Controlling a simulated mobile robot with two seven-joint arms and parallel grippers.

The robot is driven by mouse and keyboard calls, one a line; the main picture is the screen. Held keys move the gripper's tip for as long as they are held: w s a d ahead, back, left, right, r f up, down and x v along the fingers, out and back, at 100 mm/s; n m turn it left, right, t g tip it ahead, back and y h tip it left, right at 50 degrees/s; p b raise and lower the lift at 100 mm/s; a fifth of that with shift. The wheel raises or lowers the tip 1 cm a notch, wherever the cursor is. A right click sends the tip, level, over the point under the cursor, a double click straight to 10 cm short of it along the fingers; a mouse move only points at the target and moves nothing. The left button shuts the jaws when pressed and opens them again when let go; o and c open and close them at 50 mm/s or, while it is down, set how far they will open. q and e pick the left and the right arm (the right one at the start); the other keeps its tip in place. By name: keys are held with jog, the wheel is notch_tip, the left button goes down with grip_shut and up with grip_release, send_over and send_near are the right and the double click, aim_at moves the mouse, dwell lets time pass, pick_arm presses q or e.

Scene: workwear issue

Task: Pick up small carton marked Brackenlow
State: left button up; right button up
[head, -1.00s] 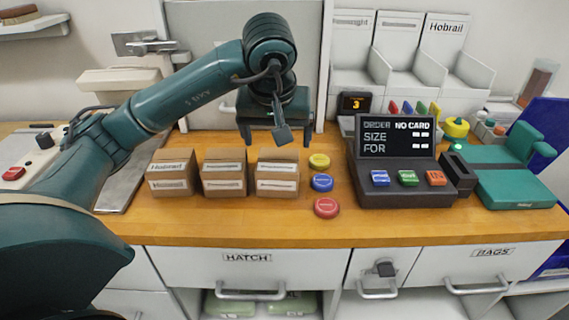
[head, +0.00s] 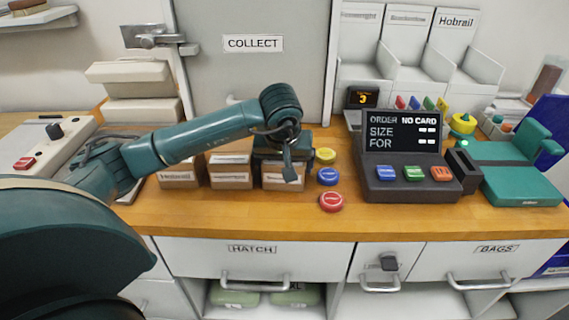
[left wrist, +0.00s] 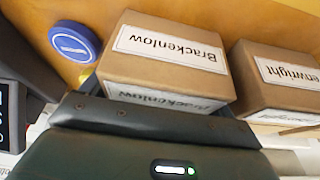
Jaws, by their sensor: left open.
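The small carton marked Brackenlow (left wrist: 165,60) is brown cardboard with white labels, upright on the counter, beside a blue button in the left wrist view. In the head view it is the rightmost of three cartons (head: 278,183), its upper part hidden by my left gripper (head: 284,160). My left gripper is open, pointing down right at the carton's top. In the left wrist view its dark body covers the carton's lower edge. I cannot tell whether the fingers touch the carton. My right gripper is not in view.
A middle carton (head: 231,172) and a left Hobrail carton (head: 180,177) stand close to the left. Yellow (head: 325,156), blue (head: 328,176) and red (head: 331,201) buttons lie close to the right. The order terminal (head: 405,190) stands farther right. The counter's front strip is clear.

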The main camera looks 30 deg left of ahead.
pick_arm(q)
jog(key=shift+c, duration=0.4)
jog(key=c, duration=0.7)
